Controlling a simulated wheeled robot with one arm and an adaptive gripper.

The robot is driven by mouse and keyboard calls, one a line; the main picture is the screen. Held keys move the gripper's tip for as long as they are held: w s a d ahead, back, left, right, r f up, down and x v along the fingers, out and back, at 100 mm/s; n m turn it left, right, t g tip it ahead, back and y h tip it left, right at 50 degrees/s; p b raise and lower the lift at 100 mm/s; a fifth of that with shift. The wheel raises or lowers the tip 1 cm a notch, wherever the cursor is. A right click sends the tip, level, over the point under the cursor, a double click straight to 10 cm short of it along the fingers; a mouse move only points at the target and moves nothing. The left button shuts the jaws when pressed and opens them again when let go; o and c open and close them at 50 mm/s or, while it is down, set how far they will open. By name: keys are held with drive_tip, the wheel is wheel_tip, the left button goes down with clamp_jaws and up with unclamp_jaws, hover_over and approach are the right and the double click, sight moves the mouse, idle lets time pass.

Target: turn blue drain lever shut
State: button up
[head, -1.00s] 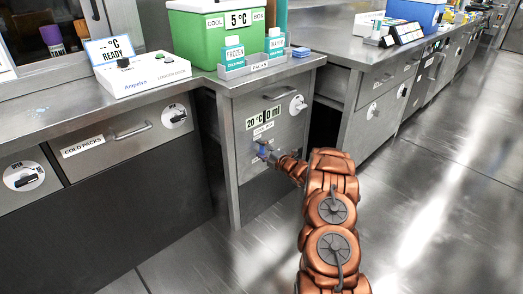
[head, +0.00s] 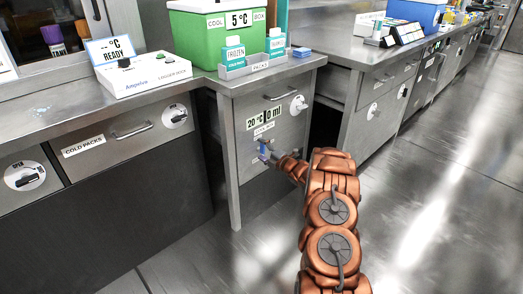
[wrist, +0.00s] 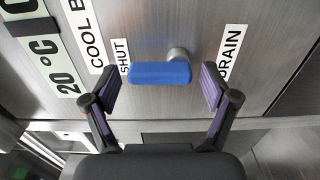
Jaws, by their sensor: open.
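The blue drain lever (wrist: 160,73) is on the metal front of the cabinet, below its display. In the wrist view its bar lies level across the picture and runs left from its round metal pivot (wrist: 178,56). Its left end is beside the SHUT label (wrist: 123,60); the DRAIN label (wrist: 231,53) is to the right. My gripper (wrist: 158,88) is open, one finger on each side of the lever, with gaps to both ends. In the head view the lever (head: 264,148) is small and partly hidden by my gripper (head: 271,157).
A display (head: 264,118) and a white round dial (head: 298,105) are on the same cabinet front. Open floor (head: 430,200) lies to the right.

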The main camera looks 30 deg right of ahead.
drive_tip(key=v, duration=1.1)
drive_tip(key=shift+s, duration=0.4)
drive_tip(key=shift+d+r, duration=0.1)
